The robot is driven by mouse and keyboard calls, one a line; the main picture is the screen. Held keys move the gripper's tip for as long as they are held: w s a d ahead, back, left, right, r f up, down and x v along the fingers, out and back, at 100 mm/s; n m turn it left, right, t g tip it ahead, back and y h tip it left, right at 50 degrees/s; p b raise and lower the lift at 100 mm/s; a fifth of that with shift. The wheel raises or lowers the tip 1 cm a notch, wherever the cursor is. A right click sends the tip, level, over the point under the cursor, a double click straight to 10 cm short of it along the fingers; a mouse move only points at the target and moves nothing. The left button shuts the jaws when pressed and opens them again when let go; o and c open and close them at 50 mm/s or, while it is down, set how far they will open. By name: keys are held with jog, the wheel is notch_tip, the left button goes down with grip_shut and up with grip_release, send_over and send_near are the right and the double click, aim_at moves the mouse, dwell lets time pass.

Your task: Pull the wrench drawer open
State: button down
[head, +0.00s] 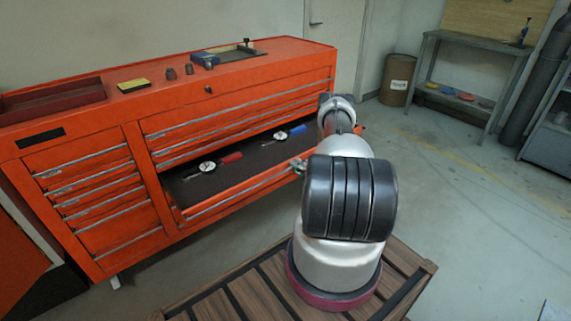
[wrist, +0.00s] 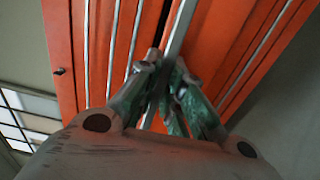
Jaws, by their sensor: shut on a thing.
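The wrench drawer (head: 236,192) of the orange tool cabinet (head: 110,115) stands pulled out, its dark-lined inside in view. In it lie a dial wrench with a red handle (head: 231,158) and a dial wrench with a blue handle (head: 298,130). My gripper (head: 299,166) is at the right part of the drawer's front, partly hidden behind my arm. In the wrist view my gripper (wrist: 167,82) is shut on the silver drawer handle (wrist: 182,32), one finger on each side of the bar.
The cabinet top holds a red tray (head: 52,101), a yellow box (head: 133,85) and small parts. Closed drawers lie above the open one and at left. A brown barrel (head: 397,80) and a grey workbench (head: 470,65) stand at the back right. The floor at right is clear.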

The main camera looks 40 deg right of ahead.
jog(key=s, duration=0.6)
jog(key=shift+s, duration=0.3)
jog(key=c, duration=1.5)
grip_release()
jog(key=shift+d, duration=0.1)
jog(key=s, duration=1.2)
jog(key=shift+d, duration=0.2)
